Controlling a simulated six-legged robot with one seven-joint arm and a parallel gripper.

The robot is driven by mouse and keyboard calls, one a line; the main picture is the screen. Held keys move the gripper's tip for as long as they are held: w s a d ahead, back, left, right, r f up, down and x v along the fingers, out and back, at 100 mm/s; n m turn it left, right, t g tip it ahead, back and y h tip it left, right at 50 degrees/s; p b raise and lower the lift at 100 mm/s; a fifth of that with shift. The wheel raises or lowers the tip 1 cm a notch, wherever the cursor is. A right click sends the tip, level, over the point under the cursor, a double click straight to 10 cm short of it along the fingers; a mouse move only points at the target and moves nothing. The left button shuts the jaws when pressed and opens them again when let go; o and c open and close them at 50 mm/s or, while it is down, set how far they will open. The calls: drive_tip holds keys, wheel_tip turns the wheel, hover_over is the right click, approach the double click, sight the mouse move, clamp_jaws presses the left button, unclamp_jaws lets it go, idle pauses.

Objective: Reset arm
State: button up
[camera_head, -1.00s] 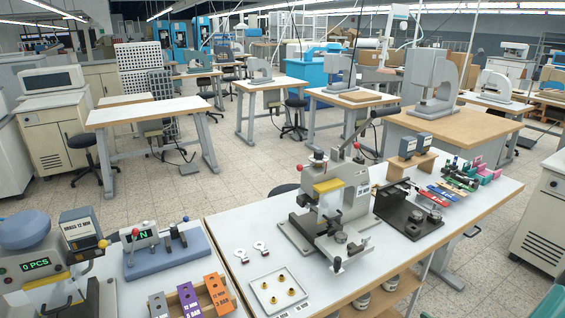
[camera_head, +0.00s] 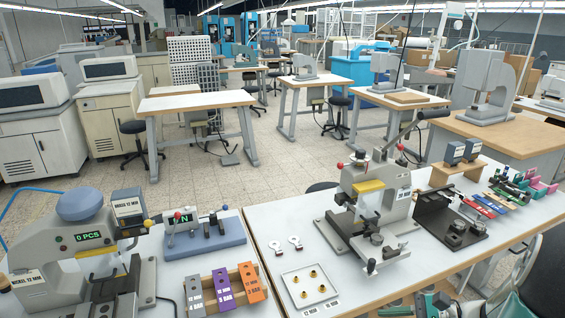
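I cannot make out my gripper in the view; no fingertips show. Green and dark parts (camera_head: 510,300) cut into the bottom right corner and may be my own arm, but I cannot tell. The grey stamping press (camera_head: 400,212) with a yellow bar and a long black-tipped lever stands on the right-hand white table (camera_head: 290,225). A small tray (camera_head: 303,297) with several brass pieces lies in front of it, left of the press. Two small white tags with rings (camera_head: 277,245) lie behind the tray.
At the left stands a counter machine (camera_head: 88,237) reading 0 PCS, beside a blue-grey fixture (camera_head: 205,238). Grey, purple and orange blocks (camera_head: 222,289) lie in a wooden holder. A black fixture (camera_head: 452,225) and coloured pieces sit right of the press.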

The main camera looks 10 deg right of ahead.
drive_tip(key=s+a+r+n+g+h, duration=0.1)
drive_tip(key=a+r+n+h, duration=0.9)
drive_tip(key=n, duration=1)
drive_tip(key=s+a+r, duration=0.1)
drive_tip(key=a+r, duration=0.2)
drive_tip(key=a, duration=0.3)
drive_tip(key=shift+s+a+r, duration=0.15)
drive_tip(key=shift+s+r, duration=0.05)
drive_tip(key=shift+r, duration=0.1)
idle(0.7)
drive_tip(key=shift+c, duration=1.4)
